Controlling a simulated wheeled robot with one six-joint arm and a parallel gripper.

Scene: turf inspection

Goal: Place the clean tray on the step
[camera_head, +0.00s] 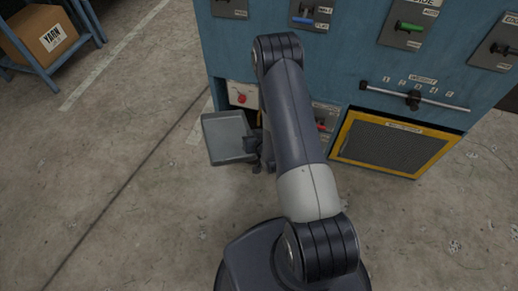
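A shallow grey tray (226,138) with a raised rim is at the lower left corner of the blue machine. It looks empty. My gripper (254,147) is at the right edge of the tray, overlapping it in this view. The fingers are dark and small, partly hidden beside my arm, so I cannot tell whether they are closed on the rim. I also cannot tell whether the tray is held up or resting on something. I cannot make out a step clearly.
The blue machine (345,75) stands at the back, with levers, a red button (242,98), a slider bar (413,98) and a yellow-framed grille (393,144). A blue rack (31,62) with a yarn carton (51,32) is at upper left. Concrete floor is clear at left and front.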

